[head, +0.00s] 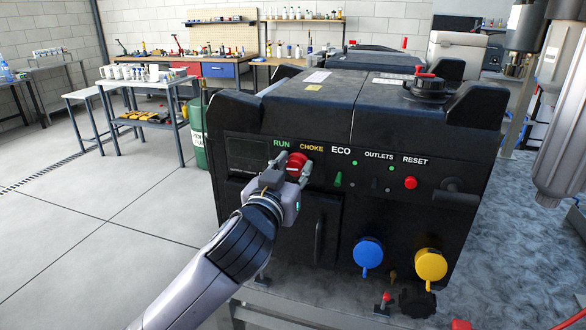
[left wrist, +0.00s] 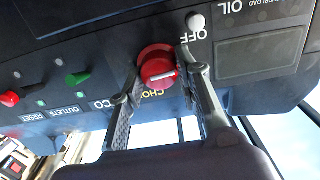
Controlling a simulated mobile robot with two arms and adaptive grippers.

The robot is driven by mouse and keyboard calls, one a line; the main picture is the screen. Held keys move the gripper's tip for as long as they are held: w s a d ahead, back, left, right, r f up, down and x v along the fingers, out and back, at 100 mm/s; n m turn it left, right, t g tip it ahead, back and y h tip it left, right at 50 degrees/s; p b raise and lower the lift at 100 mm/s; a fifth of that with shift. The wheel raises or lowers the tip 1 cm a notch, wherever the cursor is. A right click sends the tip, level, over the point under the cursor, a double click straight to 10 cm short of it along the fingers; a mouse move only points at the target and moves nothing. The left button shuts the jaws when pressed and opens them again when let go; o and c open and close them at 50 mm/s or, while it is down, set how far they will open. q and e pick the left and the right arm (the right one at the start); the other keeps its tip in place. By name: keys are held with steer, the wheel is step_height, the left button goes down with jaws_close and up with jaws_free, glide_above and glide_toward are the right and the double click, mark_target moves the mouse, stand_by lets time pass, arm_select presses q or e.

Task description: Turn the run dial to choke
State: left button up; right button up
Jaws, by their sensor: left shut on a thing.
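The run dial (head: 297,162) is a red round knob on the black generator's front panel, under the RUN and CHOKE labels. In the left wrist view the red dial (left wrist: 157,66) appears upside down, with a white mark lying nearly level across its face. The OFF label shows beside it and part of the CHOKE label below it; RUN is hidden there. My left gripper (head: 285,168) is at the dial, and in the left wrist view its fingers (left wrist: 160,75) close on both sides of the knob. My right gripper is not in view.
The generator (head: 330,110) also carries a green switch (head: 338,180), a red reset button (head: 410,183), and blue (head: 368,253) and yellow (head: 430,264) outlet covers. A black handle (head: 453,190) juts out at right. Open floor (head: 110,230) lies to the left.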

arm_select(q)
steer(key=shift+c, duration=0.8)
steer(key=shift+r, duration=0.1)
